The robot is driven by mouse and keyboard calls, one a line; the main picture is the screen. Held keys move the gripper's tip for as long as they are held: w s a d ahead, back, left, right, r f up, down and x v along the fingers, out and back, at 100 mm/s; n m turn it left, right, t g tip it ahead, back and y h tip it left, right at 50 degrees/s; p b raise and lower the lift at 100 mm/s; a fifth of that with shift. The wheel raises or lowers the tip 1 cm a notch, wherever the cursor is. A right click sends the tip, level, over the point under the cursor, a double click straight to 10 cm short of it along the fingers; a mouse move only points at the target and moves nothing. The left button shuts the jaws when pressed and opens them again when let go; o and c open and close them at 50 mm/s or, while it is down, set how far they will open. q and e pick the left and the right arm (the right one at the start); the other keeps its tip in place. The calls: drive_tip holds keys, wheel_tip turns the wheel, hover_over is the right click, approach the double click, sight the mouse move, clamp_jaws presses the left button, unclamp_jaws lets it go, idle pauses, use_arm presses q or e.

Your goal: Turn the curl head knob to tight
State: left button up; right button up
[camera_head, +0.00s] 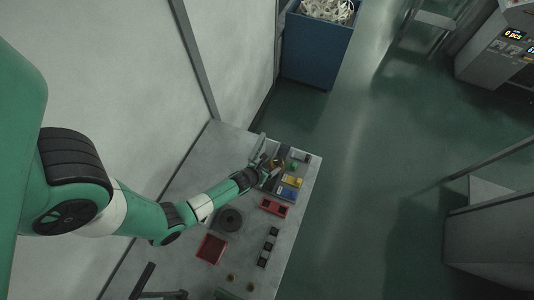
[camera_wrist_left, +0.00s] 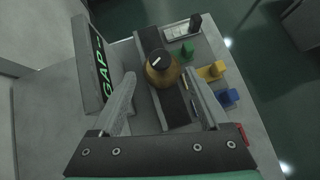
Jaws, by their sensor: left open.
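In the head view my left gripper (camera_head: 264,168) is over the far end of the bench, and the knob is too small to make out there.
A panel with green letters reading "GAP" (camera_wrist_left: 98,62) stands left of the knob. Green (camera_wrist_left: 183,51), yellow (camera_wrist_left: 213,71) and blue (camera_wrist_left: 229,97) blocks lie to its right.

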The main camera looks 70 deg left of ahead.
use_arm(q)
drive_tip(key=v, duration=0.2)
drive_tip(key=shift+s+d+r, duration=0.15)
drive_tip(key=shift+s+r, duration=0.05)
drive_tip(key=shift+w, duration=0.1)
